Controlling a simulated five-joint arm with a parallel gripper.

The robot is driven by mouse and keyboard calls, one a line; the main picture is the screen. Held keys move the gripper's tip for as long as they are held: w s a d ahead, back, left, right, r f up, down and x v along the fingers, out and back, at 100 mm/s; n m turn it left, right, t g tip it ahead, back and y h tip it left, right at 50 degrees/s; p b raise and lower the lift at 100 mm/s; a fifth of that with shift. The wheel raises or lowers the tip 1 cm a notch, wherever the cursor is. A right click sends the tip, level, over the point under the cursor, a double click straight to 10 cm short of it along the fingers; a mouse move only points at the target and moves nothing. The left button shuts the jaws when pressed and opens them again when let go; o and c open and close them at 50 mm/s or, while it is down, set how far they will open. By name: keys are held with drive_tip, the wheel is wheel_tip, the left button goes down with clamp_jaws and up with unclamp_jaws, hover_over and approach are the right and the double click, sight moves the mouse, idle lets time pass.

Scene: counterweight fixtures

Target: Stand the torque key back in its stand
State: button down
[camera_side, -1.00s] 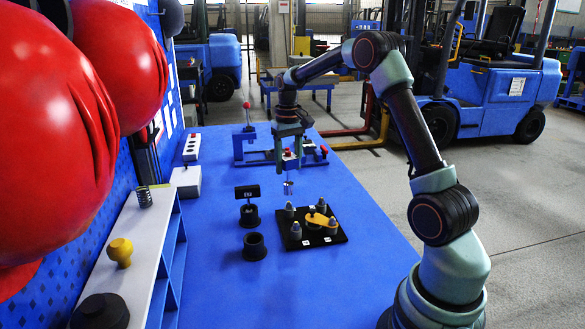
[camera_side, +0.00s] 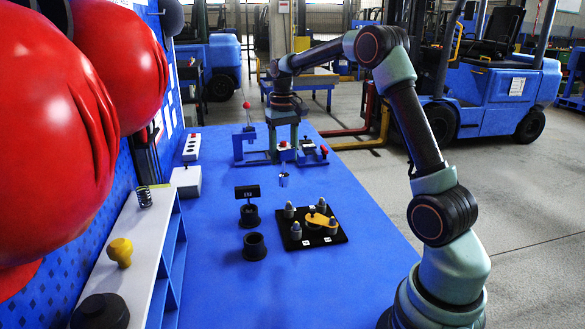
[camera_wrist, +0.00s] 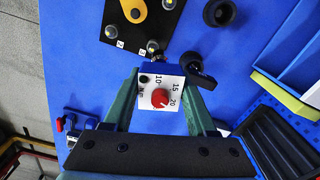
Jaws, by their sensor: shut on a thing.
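My gripper (camera_side: 283,141) is shut on the torque key and holds it over the far half of the blue bench. The key's white dial face with numbers and a red knob (camera_wrist: 160,97) shows between the fingers in the wrist view. In the side view its shiny lower tip (camera_side: 284,181) hangs down, clear of the bench. An open black cup (camera_side: 254,247) stands on the bench nearer the side camera, apart from the key. Behind it is a black holder with a small sign (camera_side: 248,213). I cannot tell for sure which is the key's stand.
A black plate (camera_side: 325,240) with grey pegs and a yellow link (camera_side: 320,219) lies right of the cup. A blue fixture with a red-tipped lever (camera_side: 247,147) stands at the back. A shelf with a yellow knob (camera_side: 120,252) is at left. Blue bench is clear around the cup.

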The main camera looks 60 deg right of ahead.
drive_tip(key=s+a+r+m, duration=0.15)
drive_tip(key=a+r, duration=0.25)
drive_tip(key=a, duration=0.4)
drive_tip(key=w+a+r+m, duration=0.1)
drive_tip(key=a+r+m, duration=0.1)
drive_tip(key=a+r, duration=0.4)
wheel_tip(320, 180, down, 21)
drive_tip(key=a, duration=0.1)
drive_tip(key=shift+s, duration=0.25)
drive_tip(key=shift+a, duration=0.1)
drive_tip(key=shift+f, duration=0.35)
drive_tip(key=shift+f, duration=0.15)
drive_tip(key=shift+c, duration=1)
unclamp_jaws()
